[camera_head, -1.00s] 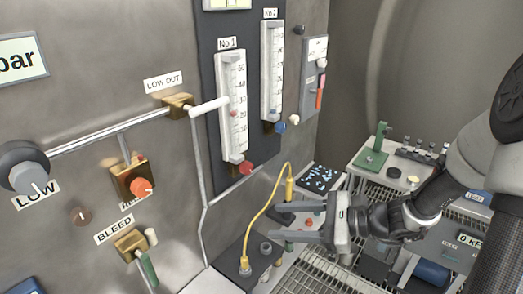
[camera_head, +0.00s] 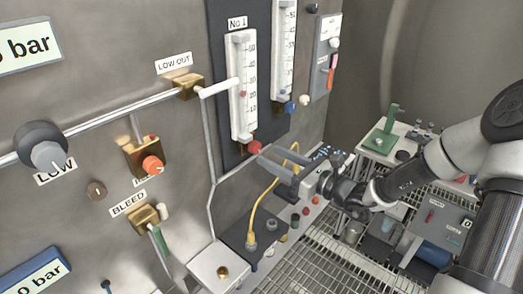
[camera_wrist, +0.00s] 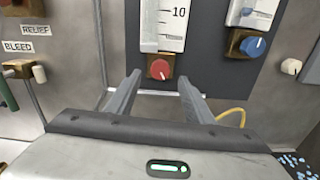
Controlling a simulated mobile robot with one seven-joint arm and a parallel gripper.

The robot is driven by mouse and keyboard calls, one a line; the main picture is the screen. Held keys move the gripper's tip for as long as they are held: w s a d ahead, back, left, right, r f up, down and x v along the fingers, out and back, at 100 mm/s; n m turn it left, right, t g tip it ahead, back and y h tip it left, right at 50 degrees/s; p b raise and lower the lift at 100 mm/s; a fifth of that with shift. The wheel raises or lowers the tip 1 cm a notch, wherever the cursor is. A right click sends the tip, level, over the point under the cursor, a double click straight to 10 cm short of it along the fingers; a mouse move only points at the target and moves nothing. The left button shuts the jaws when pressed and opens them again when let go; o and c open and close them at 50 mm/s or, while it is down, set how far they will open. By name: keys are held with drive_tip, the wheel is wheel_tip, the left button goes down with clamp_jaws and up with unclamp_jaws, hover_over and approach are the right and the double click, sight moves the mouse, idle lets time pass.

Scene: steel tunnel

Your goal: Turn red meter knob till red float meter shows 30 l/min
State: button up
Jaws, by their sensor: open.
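The red meter knob (camera_head: 254,147) sits at the foot of the No 1 float meter (camera_head: 243,85) on the dark panel. In the wrist view the red knob (camera_wrist: 160,69) shows between and beyond my fingertips, with its brown block behind it. My gripper (camera_head: 268,162) is open and its fingers point at the knob; whether they touch it I cannot tell. In the wrist view my gripper (camera_wrist: 158,82) holds nothing. A small red float (camera_head: 242,94) shows in the No 1 tube, roughly near the 20 mark; the exact reading is too small to tell.
The second meter with a blue knob (camera_wrist: 253,46) stands right of the red one. A yellow cable (camera_head: 262,205) loops below the meters. The low out pipe (camera_head: 209,90) runs left of the No 1 meter. A grated floor (camera_head: 315,260) lies below.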

sight(258, 149)
drive_tip(key=x, duration=0.5)
drive_tip(key=c, duration=1)
drive_tip(key=shift+r+m+p, duration=0.35)
drive_tip(key=shift+m+p, duration=0.35)
drive_tip(key=shift+p, duration=0.55)
drive_tip(key=shift+c, duration=0.2)
drive_tip(key=shift+f+m+p, duration=0.35)
drive_tip(key=shift+m+p, duration=0.2)
drive_tip(key=shift+m, duration=0.25)
